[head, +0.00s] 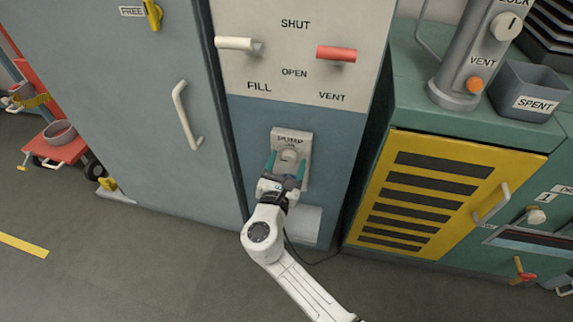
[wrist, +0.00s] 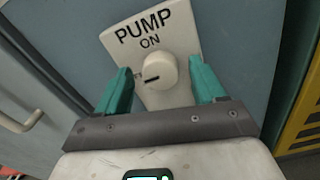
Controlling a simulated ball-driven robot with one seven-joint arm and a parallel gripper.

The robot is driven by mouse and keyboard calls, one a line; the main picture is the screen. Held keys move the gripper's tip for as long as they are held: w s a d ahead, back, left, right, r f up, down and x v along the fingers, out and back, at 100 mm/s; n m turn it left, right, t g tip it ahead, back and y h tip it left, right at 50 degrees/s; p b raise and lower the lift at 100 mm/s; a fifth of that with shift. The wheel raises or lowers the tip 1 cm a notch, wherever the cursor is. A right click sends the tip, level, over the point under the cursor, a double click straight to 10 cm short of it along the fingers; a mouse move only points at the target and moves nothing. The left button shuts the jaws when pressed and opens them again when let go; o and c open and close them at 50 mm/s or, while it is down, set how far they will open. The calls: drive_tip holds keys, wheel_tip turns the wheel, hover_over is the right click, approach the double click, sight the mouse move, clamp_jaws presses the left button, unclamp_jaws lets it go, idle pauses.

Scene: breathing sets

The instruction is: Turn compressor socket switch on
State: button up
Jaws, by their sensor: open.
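A light plate labelled PUMP (head: 291,138) is on the blue lower panel, with a round pale knob (head: 288,155). In the wrist view, the plate (wrist: 150,36) also reads ON above the knob (wrist: 157,72). A short dark mark on the knob's face points left, not up at ON. My gripper (head: 286,163) is open, with its teal fingers on either side of the knob; it also shows in the wrist view (wrist: 162,80). I cannot tell whether the fingers touch the knob. No label reading compressor is visible.
Above are a white FILL lever (head: 236,43) and a red VENT lever (head: 337,54). A grey door with a white handle (head: 184,115) stands left. A yellow slatted cabinet door (head: 440,190) stands right. A cable (head: 318,260) lies low beside my arm.

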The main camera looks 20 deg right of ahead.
drive_tip(key=c, duration=1.1)
drive_tip(key=shift+o, duration=0.2)
drive_tip(key=shift+m, duration=0.3)
drive_tip(key=m+b, duration=0.3)
drive_tip(key=m, duration=0.1)
drive_tip(key=shift+s+f+b, duration=0.1)
drive_tip(key=shift+f+b, duration=0.15)
drive_tip(key=shift+b, duration=0.15)
drive_tip(key=m+b, duration=0.3)
drive_tip(key=m, duration=0.1)
drive_tip(key=shift+m, duration=0.4)
drive_tip(key=m+b, duration=0.4)
drive_tip(key=shift+d+f, duration=0.1)
drive_tip(key=shift+m+b, duration=1.7)
drive_tip(key=shift+m, duration=0.5)
